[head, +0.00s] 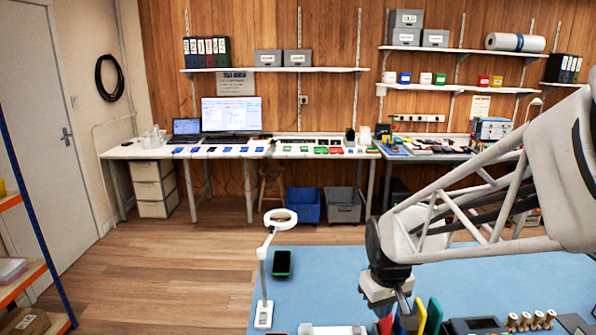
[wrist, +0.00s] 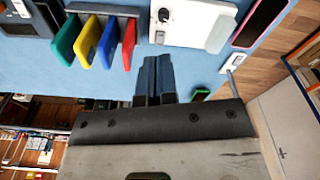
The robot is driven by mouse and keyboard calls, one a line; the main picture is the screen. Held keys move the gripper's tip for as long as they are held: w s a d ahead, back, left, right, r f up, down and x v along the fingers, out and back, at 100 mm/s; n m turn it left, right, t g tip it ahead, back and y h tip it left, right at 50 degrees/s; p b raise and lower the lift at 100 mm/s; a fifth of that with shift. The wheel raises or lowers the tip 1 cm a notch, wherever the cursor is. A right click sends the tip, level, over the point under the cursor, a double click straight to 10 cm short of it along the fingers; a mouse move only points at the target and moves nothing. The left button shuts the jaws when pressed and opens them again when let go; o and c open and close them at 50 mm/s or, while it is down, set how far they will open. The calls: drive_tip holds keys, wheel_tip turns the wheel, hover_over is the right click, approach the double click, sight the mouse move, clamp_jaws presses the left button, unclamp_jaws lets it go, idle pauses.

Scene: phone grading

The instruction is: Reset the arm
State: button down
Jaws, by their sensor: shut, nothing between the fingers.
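My gripper (head: 404,305) hangs over the blue work table (head: 345,270) in the head view, just above a group of coloured upright pieces. In the wrist view my gripper (wrist: 155,75) shows its two dark fingers together, with nothing between them. My arm reaches in from the right side of the head view, bent at the elbow.
Red, yellow, green and blue pieces (wrist: 98,40) stand in a rack close to the fingers. A white device with a black knob (wrist: 190,22) lies beside them. A green-edged phone (head: 282,263) and a ring lamp (head: 265,270) stand left on the table.

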drive_tip(key=s+r+m, duration=0.1)
drive_tip(key=s+r, duration=0.3)
drive_tip(key=s, duration=0.4)
drive_tip(key=s+d+r+m+t, duration=0.1)
drive_tip(key=s+r, duration=0.3)
drive_tip(key=s, duration=0.5)
drive_tip(key=shift+s+r+m+t, duration=0.15)
drive_tip(key=shift+r+m+t, duration=0.15)
drive_tip(key=shift+m, duration=0.5)
